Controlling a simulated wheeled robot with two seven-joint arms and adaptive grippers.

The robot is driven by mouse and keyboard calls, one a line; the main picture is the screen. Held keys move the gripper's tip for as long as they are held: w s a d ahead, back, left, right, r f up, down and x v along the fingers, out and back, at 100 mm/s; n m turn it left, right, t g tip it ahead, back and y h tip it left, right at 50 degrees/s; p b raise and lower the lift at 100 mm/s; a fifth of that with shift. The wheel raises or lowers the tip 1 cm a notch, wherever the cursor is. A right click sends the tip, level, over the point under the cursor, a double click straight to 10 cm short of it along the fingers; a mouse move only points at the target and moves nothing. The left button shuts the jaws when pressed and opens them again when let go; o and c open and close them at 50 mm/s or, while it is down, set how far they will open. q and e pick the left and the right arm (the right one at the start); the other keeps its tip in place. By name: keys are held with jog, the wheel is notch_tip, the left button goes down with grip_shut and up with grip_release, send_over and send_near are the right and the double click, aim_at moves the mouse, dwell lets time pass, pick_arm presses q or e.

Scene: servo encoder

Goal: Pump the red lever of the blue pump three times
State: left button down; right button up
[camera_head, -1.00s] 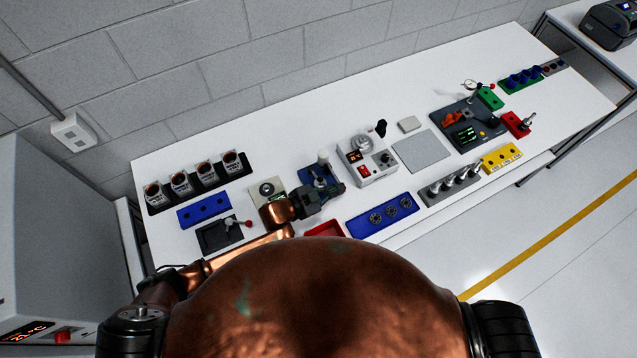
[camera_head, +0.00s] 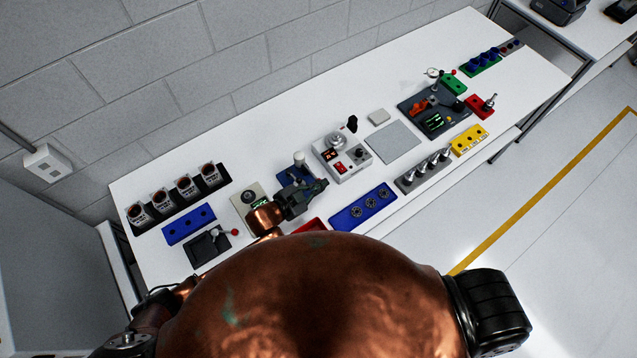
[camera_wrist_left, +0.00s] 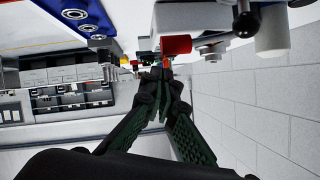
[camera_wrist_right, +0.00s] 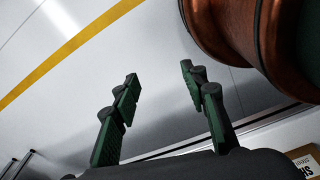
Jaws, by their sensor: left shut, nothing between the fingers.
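The blue pump (camera_head: 284,179) stands on the bench, its base partly hidden behind my left gripper (camera_head: 322,185). A white cylinder (camera_head: 299,158) rises from it. The red lever cannot be made out in the head view. In the left wrist view a red cylindrical grip (camera_wrist_left: 176,44), which looks like the lever's end, lies just beyond the fingertips of my left gripper (camera_wrist_left: 160,72). That gripper is shut and empty; whether it touches the grip I cannot tell. My right gripper (camera_wrist_right: 160,75) is open and empty over the floor, away from the bench.
A grey-white power unit (camera_head: 342,157) stands close right of the pump. A blue block with round sockets (camera_head: 363,208) and a red tray (camera_head: 312,225) lie in front. A dark tray (camera_head: 200,249) with a red-knobbed stick is at left. A bare grey plate (camera_head: 393,143) lies farther right.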

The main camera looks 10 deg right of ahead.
pick_arm(q)
jog(key=b+v, duration=0.1)
jog(key=v, duration=0.8)
jog(key=shift+a+b, duration=0.3)
pick_arm(e)
jog(key=shift+s+a+f, duration=0.1)
jog(key=shift+s+f, duration=0.05)
jog(key=shift+f, duration=0.35)
jog(key=shift+s+a+f, duration=0.1)
jog(key=shift+s+f, duration=0.05)
jog(key=shift+f, duration=0.35)
jog(key=shift+d, duration=0.1)
